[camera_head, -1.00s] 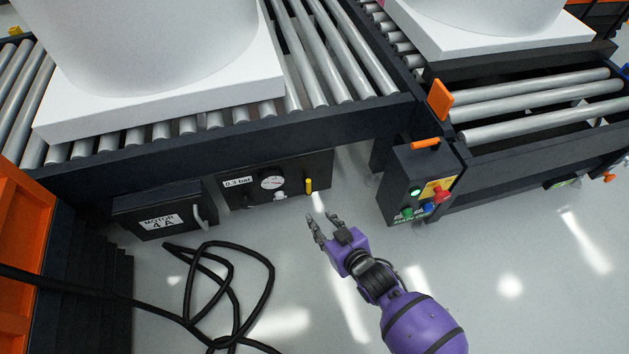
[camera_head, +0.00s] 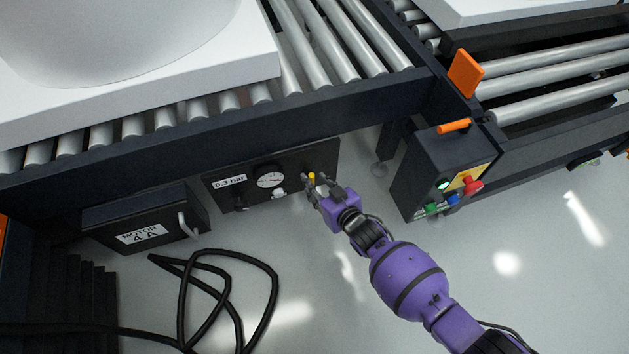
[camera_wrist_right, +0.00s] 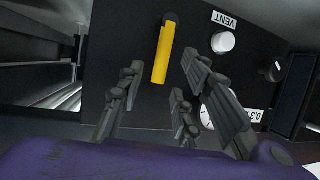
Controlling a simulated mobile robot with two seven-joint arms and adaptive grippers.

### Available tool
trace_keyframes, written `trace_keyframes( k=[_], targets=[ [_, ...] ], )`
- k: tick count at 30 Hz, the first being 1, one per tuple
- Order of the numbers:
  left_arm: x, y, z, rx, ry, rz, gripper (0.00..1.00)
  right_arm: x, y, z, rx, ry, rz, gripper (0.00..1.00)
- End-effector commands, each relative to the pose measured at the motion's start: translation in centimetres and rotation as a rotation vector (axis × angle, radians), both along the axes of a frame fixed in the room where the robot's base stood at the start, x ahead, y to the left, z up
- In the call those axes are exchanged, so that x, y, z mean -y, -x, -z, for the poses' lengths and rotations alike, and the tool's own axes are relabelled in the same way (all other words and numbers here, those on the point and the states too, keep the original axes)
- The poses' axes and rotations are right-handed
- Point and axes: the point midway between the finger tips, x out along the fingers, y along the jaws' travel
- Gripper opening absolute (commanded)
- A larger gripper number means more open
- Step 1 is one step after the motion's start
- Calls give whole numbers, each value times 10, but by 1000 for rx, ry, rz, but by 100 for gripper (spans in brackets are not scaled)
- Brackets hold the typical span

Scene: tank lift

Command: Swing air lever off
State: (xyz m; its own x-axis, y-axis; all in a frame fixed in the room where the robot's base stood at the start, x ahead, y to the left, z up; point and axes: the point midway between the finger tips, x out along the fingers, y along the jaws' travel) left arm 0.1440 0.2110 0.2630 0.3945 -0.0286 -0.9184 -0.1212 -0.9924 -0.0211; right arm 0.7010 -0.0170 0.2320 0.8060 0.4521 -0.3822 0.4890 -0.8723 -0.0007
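The air lever is a small yellow handle (camera_head: 312,179) on the dark air panel (camera_head: 222,200) under the conveyor. In the right wrist view the yellow lever (camera_wrist_right: 163,52) hangs straight from its pivot on the panel face. My right gripper (camera_head: 315,195) is at the panel, close in front of the lever and partly hiding it. In the wrist view its fingers (camera_wrist_right: 155,92) are spread to either side of the lever's free end. The gripper is open, and I cannot tell whether a finger touches the lever. My left gripper is not in view.
A pressure gauge (camera_head: 269,177) and a white VENT knob (camera_wrist_right: 223,42) sit beside the lever. A MOTOR box (camera_head: 145,226) is to the left, and a button box (camera_head: 440,180) to the right. A black cable (camera_head: 272,290) lies looped on the floor.

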Motion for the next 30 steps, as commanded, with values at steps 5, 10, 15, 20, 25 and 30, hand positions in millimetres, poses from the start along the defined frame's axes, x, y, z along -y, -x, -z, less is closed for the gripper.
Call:
trace_keyframes(
  k=[5,10,15,20,25,30],
  targets=[
    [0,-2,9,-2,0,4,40,-8,-14,8,-1,0,0,32],
    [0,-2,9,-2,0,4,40,-9,-16,8,0,1,0,32],
    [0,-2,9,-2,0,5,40,-9,-16,7,-1,0,0,28],
    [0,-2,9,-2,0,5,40,-9,-16,7,-1,1,1,7],
    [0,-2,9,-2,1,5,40,-9,-16,7,0,2,1,0],
    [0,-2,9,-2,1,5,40,-8,-16,8,0,2,1,0]
  ],
)
